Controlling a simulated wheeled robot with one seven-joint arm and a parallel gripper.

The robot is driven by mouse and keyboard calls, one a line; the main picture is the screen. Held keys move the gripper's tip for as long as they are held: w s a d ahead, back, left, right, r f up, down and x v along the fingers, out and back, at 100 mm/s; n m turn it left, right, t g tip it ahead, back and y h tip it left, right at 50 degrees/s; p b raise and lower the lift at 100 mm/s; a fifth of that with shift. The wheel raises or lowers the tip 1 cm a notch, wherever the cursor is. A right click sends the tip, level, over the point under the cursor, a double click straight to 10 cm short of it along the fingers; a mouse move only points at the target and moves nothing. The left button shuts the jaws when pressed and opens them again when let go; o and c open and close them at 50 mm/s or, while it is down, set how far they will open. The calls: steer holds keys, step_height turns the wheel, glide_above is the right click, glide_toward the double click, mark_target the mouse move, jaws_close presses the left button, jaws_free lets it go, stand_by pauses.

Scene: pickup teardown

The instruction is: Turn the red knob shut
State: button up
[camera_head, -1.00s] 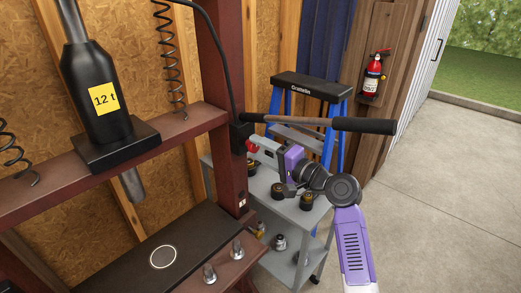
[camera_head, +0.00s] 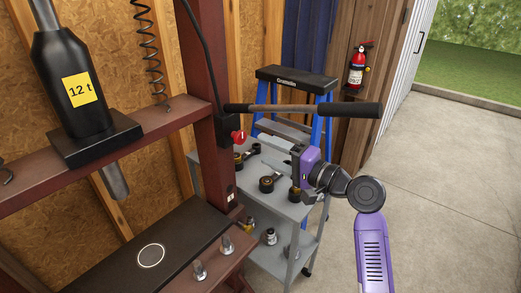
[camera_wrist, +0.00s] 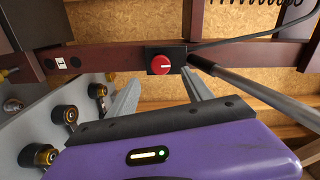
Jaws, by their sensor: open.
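The red knob (camera_head: 238,136) sits on a black box on the dark red press upright in the head view. In the wrist view the red knob (camera_wrist: 160,64) faces me on its black square plate, with a white mark pointing right. My gripper (camera_head: 272,140) has a purple body and light grey fingers pointing left toward the knob, with a visible gap to it. In the wrist view my gripper (camera_wrist: 163,78) is open and empty, its fingers apart on either side of the knob's line, not touching it.
A long dark pump handle (camera_head: 305,109) sticks out right, just above my gripper. A grey cart (camera_head: 290,210) with sockets stands below. A blue step ladder (camera_head: 296,78) is behind. A black jack (camera_head: 75,85) marked 12 t stands left. The concrete floor at right is clear.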

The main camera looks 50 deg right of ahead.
stand_by(0.7)
steer(key=d+r+h, duration=0.2)
steer(key=d+h, duration=0.2)
steer(key=s+a+f+n+h, duration=0.2)
steer(key=s+f+h, duration=0.2)
steer(key=s+f, duration=0.1)
steer(key=s+a+f+n+g+y, duration=0.1)
steer(key=s+a+f+n+y, duration=0.2)
steer(key=s+a, duration=1)
steer(key=s+a+f+n+g+y, duration=0.2)
steer(key=s+a+f+n+y, duration=0.2)
steer(key=s+a+f+n, duration=0.3)
steer(key=s+a+n, duration=0.3)
steer(key=s+a, duration=0.3)
steer(key=a, duration=0.1)
steer(key=shift+f, duration=0.2)
